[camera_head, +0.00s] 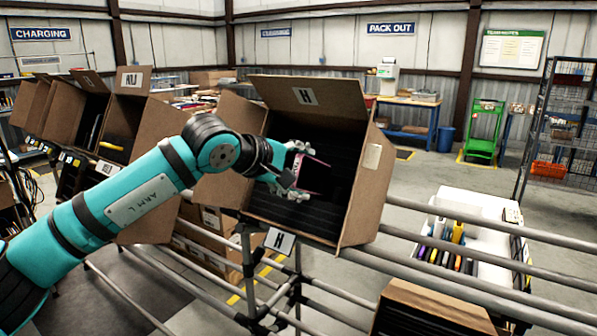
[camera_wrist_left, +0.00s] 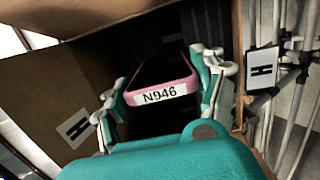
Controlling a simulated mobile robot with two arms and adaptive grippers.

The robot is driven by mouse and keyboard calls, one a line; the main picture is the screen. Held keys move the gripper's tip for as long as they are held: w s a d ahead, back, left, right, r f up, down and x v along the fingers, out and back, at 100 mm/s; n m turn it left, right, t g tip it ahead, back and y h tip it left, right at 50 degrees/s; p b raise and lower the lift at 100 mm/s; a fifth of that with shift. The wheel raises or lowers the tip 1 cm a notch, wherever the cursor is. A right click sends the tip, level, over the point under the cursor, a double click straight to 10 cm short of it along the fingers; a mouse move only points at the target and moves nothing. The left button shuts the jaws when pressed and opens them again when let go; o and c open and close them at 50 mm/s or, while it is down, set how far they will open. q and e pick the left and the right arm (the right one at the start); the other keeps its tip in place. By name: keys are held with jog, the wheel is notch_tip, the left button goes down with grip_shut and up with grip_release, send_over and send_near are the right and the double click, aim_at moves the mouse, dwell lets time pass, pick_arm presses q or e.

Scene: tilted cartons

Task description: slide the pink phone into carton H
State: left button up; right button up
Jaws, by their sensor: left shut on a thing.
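Carton H (camera_head: 372,190) is a tilted brown box on a rail rack, its open side facing me and its flap marked H raised. Dark ribbed items stand inside it, along the right in the left wrist view. My left gripper (camera_head: 298,175) is at the carton's mouth, shut on the pink phone (camera_head: 318,178). In the left wrist view the phone (camera_wrist_left: 161,92) lies between the two fingers (camera_wrist_left: 163,88), its end labelled N946 toward me and its far end pointing into the dark interior. How deep it reaches is hard to tell. My right gripper is not in view.
More tilted cartons (camera_head: 135,120) stand to the left along the rack. Metal rails (camera_head: 440,262) run right of carton H. A white bin (camera_head: 470,235) with colourful upright items sits at right. Another carton (camera_head: 430,310) is at the bottom right.

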aim_at(320, 181)
pick_arm(q)
jog(key=shift+x, duration=0.95)
jog(key=shift+w, duration=0.15)
jog(key=shift+p+x, duration=0.35)
jog(key=shift+x, duration=0.9)
jog(key=shift+w+a+f, duration=0.1)
jog(key=shift+w, duration=0.05)
jog(key=shift+f, duration=0.1)
jog(key=shift+x, duration=1.6)
jog(key=shift+a+f, duration=0.15)
jog(key=shift+f, duration=0.1)
jog(key=shift+w+d+f, duration=0.2)
jog(key=shift+w+d, duration=0.1)
jog(key=shift+w, duration=0.15)
dwell(0.5)
